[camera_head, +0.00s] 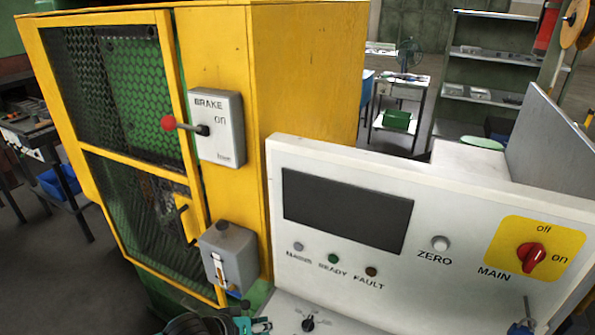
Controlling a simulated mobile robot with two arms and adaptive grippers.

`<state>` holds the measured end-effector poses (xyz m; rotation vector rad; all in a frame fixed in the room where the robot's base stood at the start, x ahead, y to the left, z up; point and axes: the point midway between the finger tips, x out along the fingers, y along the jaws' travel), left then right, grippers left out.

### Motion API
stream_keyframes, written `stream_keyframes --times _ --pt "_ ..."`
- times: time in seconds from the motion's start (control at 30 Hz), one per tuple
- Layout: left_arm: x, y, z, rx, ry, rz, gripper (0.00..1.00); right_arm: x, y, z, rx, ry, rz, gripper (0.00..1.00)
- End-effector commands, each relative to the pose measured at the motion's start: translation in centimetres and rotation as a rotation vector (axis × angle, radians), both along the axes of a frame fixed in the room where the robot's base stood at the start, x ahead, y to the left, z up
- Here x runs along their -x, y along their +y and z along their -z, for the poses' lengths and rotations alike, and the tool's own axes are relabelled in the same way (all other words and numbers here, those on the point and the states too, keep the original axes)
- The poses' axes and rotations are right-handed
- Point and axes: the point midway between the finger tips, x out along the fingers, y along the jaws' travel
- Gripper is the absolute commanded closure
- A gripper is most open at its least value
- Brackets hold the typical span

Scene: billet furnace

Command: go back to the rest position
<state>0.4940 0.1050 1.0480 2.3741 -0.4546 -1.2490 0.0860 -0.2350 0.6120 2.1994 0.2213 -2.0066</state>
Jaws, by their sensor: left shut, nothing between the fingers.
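My left gripper (247,323) shows at the bottom edge, black and teal, cut off by the frame. It is shut and empty, in front of the yellow cabinet and to the left of the white control panel's lower part. I see nothing held in it. My right gripper is not in view. The yellow cabinet (305,75) has mesh doors. On its side are a grey BRAKE box (222,135) with a red-knobbed lever (168,123) and a smaller grey box (232,258) below it.
The white control panel (450,200) fills the right front, with a dark screen (347,210) and a red MAIN switch (531,257). A black knob (309,321) is low on it. Behind stand shelves (485,70) and a small table (402,88). Dark floor shows at left.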

Motion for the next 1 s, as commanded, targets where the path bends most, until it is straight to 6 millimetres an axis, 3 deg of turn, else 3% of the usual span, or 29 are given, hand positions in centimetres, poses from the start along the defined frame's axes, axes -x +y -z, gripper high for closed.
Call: stream_keyframes --times 0.17,0.3,0.6,0.97,1.0 --pt "3.1 -2.0 0.1 -0.047 -0.018 0.065 1.0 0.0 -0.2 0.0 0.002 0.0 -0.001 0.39" --pt "7.1 -2.2 0.0 -0.152 -0.04 0.12 1.0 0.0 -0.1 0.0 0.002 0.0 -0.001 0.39" --pt "14.8 3.8 0.7 -0.41 0.051 0.131 1.0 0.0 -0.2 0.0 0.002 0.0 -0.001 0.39" --pt "23.0 10.3 1.3 -0.596 0.248 0.133 1.0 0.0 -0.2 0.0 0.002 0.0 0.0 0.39" --pt "22.6 10.2 2.8 -0.598 0.25 0.14 1.0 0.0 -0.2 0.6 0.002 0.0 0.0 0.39"
